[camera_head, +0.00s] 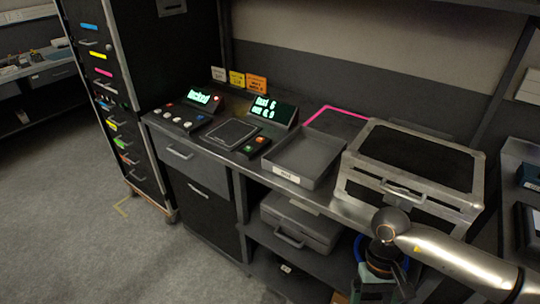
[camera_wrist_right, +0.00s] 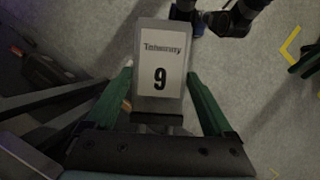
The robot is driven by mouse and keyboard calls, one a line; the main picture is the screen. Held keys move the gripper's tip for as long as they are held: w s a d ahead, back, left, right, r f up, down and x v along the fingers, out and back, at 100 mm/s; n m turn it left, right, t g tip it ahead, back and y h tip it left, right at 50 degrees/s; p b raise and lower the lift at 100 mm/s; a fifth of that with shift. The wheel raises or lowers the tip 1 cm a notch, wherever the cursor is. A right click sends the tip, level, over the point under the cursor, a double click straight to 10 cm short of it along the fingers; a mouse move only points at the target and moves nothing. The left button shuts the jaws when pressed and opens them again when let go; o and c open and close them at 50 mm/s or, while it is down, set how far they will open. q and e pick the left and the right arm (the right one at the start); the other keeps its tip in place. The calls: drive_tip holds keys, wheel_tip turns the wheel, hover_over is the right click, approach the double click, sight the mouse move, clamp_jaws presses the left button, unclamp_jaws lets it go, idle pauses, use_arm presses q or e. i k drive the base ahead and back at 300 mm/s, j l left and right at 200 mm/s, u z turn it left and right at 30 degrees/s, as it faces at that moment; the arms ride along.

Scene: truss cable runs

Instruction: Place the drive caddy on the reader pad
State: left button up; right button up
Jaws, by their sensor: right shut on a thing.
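A flat, dark square pad with a pale rim, apparently the reader pad (camera_head: 232,133), lies bare on the bench. My left gripper is not in view.
Lit displays (camera_head: 272,110), a button panel (camera_head: 184,118) and a small button box (camera_head: 256,146) surround the pad. An empty grey tray (camera_head: 302,158) and a large metal-edged case (camera_head: 415,165) stand to its right. A grey case (camera_head: 300,222) sits on the shelf below.

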sight(232, 132)
drive_tip(key=i+j+z, duration=0.1)
drive_tip(key=j, duration=0.3)
drive_tip(key=i+j, duration=0.2)
drive_tip(key=j, duration=0.25)
drive_tip(key=i+j+z, duration=0.15)
drive_tip(key=j, duration=0.25)
drive_tip(key=i+j, duration=0.15)
drive_tip(key=j, duration=0.3)
drive_tip(key=i+j+z, duration=0.15)
drive_tip(key=j, duration=0.75)
drive_tip(key=i+j+z, duration=0.15)
drive_tip(key=j, duration=0.3)
